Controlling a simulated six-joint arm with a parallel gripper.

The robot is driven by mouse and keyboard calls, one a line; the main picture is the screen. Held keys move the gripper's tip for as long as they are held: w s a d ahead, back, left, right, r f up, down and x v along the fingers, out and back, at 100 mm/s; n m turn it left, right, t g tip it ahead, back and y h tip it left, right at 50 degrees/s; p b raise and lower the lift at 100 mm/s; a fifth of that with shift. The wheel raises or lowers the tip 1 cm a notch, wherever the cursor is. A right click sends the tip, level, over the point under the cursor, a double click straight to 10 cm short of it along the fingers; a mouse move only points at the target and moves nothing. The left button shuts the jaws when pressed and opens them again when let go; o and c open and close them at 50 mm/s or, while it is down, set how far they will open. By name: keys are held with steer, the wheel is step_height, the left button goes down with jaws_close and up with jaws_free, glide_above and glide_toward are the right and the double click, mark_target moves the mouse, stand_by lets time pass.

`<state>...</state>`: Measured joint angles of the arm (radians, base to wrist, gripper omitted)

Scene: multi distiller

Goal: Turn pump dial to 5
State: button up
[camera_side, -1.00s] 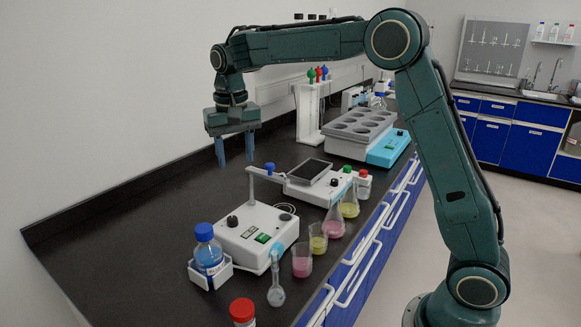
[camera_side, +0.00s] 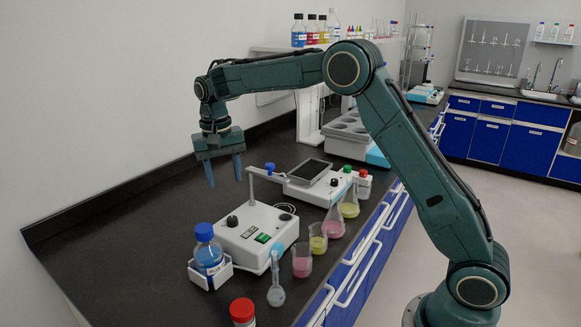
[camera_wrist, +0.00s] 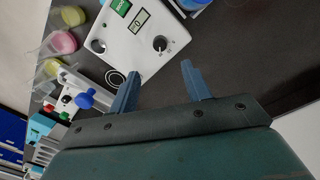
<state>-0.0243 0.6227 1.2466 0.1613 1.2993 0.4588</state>
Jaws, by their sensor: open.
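The white pump (camera_side: 257,236) sits on the black bench, with a black dial (camera_side: 232,221) on its top at the left end. In the wrist view the dial (camera_wrist: 160,43) is a dark knob with a light pointer mark and a ring of marks; the numbers are too small to read. Beside it are a small display (camera_wrist: 138,21) and a green panel (camera_wrist: 121,6). My gripper (camera_side: 225,178) is open and empty, pointing down, above and behind the pump. In the wrist view its blue fingers (camera_wrist: 159,80) are spread apart below the dial, touching nothing.
A blue-capped bottle (camera_side: 208,250) in a white holder stands left of the pump. A post with a blue knob (camera_side: 269,168) rises by the pump. A stirrer (camera_side: 318,184) stands behind; flasks and beakers with pink and yellow liquid (camera_side: 318,238) line the front. The bench at left is clear.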

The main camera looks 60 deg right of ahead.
mark_target(232, 218)
steer(key=f, duration=1.1)
steer(key=shift+s+d+f, duration=0.2)
steer(key=shift+d+f, duration=0.05)
steer(key=shift+f, duration=0.1)
steer(key=shift+c, duration=0.2)
steer(key=c, duration=1)
